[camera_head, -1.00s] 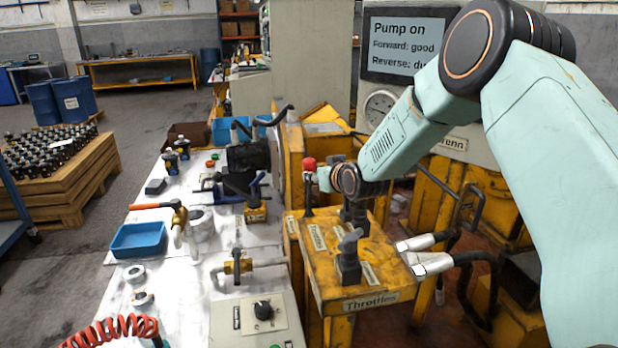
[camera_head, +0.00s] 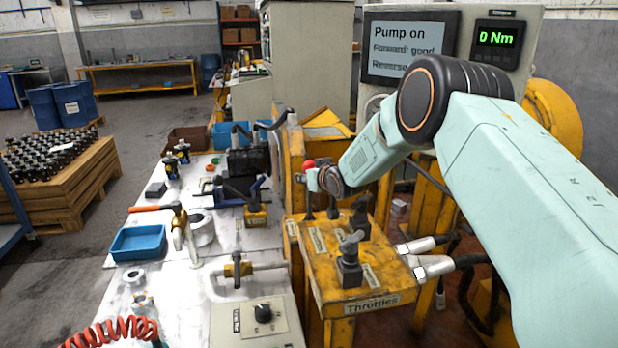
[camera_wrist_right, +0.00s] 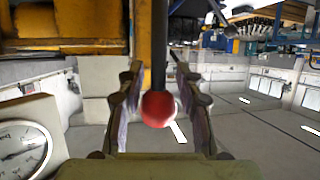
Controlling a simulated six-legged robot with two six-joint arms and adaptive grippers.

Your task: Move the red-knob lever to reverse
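The red knob (camera_head: 309,164) tops a thin dark lever (camera_head: 309,200), which stands roughly upright on the yellow valve block (camera_head: 330,262). My right gripper (camera_head: 312,180) is at the lever just below the knob, coming from the right. In the right wrist view, the red knob (camera_wrist_right: 158,109) and its dark rod (camera_wrist_right: 159,50) lie between the two spread fingers of the gripper (camera_wrist_right: 159,75). A gap shows on both sides of the knob. Whether a finger touches the rod is not clear. My left gripper is not in view.
Other dark levers (camera_head: 350,258) stand on the block near the "Throttles" label (camera_head: 371,304). A screen (camera_head: 408,47) reads "Pump on" and "Forward: good"; its Reverse line is partly hidden. A green display (camera_head: 495,38) reads 0 Nm. A white bench (camera_head: 190,275) lies left.

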